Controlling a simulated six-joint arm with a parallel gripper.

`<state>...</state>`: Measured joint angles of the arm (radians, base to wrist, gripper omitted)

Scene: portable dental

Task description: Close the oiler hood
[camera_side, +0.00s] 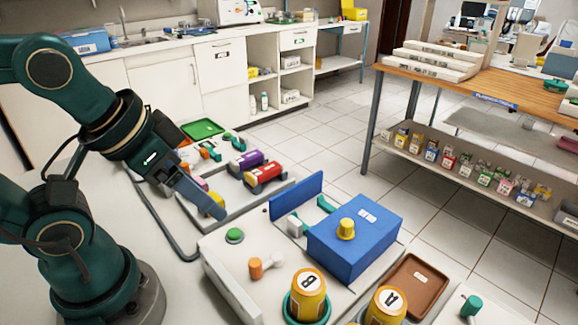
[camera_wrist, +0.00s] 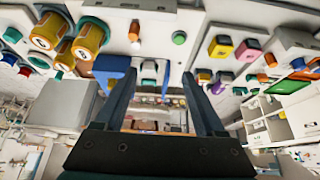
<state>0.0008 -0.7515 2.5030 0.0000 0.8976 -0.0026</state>
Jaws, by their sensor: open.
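The oiler appears to be the blue box (camera_side: 352,245) with a yellow knob (camera_side: 346,229) on top, at the right of the white bench unit. A separate blue panel (camera_side: 296,197) stands upright to its left, with a gap between them. A small white block and teal parts show in that gap. I cannot tell for sure which blue piece is the hood. In the wrist view a blue part (camera_wrist: 108,66) shows beside the left finger, partly hidden. My gripper (camera_side: 217,208) is open and empty, left of the blue panel and apart from it. Its spread fingers also show in the wrist view (camera_wrist: 158,75).
A green button (camera_side: 235,235) and an orange knob (camera_side: 257,267) sit on the white unit before the blue box. Bottles B (camera_side: 306,296) and A (camera_side: 386,308) stand at the front. A brown tray (camera_side: 415,286) lies at right.

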